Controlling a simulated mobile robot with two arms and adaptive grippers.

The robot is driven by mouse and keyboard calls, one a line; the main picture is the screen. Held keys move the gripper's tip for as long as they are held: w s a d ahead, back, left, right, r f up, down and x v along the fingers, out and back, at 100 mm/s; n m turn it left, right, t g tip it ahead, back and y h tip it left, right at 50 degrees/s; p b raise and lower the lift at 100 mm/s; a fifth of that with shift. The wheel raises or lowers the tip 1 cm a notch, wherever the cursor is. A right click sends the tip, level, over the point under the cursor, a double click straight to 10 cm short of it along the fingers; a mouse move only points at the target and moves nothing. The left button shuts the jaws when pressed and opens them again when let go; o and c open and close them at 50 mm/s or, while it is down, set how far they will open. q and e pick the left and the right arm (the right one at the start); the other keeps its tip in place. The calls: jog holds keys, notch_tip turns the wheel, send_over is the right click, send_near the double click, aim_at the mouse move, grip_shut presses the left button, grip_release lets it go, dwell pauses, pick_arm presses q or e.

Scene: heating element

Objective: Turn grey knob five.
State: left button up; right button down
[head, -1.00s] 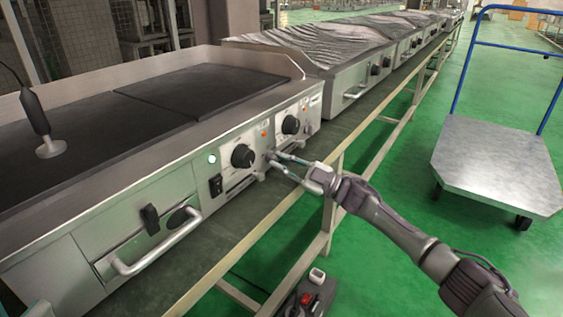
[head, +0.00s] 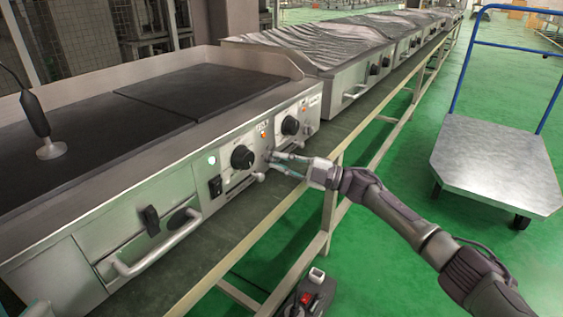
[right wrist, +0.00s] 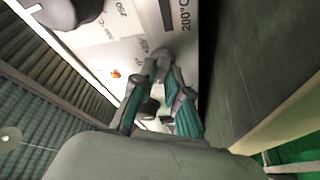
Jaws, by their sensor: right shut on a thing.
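The grill's steel front panel (head: 230,185) carries black round knobs, one left of my right gripper (head: 268,165) and a farther black knob (head: 290,125) beyond it. My right gripper reaches the panel between and below these knobs. In the right wrist view, the teal-padded fingers of my right gripper (right wrist: 158,70) converge at the printed panel (right wrist: 110,55), shut on a small grey knob that the fingers mostly hide. A black knob (right wrist: 70,8) shows at the top left of that view. My left gripper is not in view.
A curved drawer handle (head: 150,250) sticks out at the lower left of the grill. A black switch (head: 215,186) and a green lamp (head: 211,160) sit left of the gripper. A blue-handled trolley (head: 495,165) stands on the open green floor at right.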

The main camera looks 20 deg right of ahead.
jog(key=c, duration=1.2)
grip_release()
jog(key=shift+o, duration=0.2)
jog(key=shift+d+f, duration=0.1)
jog(key=v, duration=1.1)
jog(key=shift+s+d, duration=0.3)
jog(key=shift+d, duration=0.05)
